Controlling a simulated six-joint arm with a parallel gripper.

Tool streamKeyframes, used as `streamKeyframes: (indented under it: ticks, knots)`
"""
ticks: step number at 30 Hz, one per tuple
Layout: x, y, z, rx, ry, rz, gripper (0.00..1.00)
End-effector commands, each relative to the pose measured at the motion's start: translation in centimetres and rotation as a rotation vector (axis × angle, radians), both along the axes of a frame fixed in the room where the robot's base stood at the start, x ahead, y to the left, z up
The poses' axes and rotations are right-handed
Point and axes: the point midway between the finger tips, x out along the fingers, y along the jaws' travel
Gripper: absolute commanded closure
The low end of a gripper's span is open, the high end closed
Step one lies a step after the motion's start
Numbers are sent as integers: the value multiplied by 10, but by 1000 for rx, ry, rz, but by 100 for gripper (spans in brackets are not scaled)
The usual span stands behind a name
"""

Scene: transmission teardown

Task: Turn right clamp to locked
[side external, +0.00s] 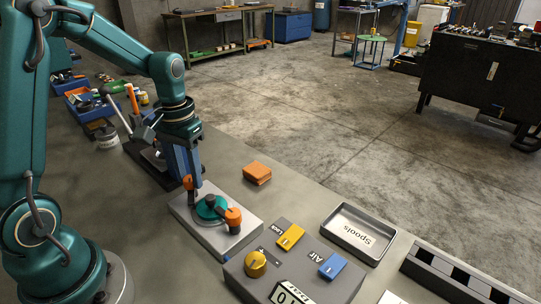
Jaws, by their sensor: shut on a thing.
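A light grey fixture plate (217,240) lies on the bench and carries a round green part (209,207). An orange clamp (188,184) stands at the plate's far left, and a second orange clamp (234,218) sits at the near right of the green part. The fingers partly hide that clamp's top. This view does not show which clamp the task calls right, or whether either is locked.
An orange block (257,173) lies behind the plate. A grey control box (300,262) with yellow and blue switches stands in front, with a tray marked Spools (387,225) to its right. Behind my gripper is a dark vise-like fixture (140,157).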

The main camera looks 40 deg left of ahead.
Motion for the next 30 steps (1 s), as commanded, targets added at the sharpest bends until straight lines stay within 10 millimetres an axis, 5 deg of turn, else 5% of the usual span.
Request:
streamKeyframes:
  ticks: [15, 30]
  knots:
    - [0, 0, 1, 0, -2, 440, 100]
    - [0, 0, 1, 0, -2, 608, 100]
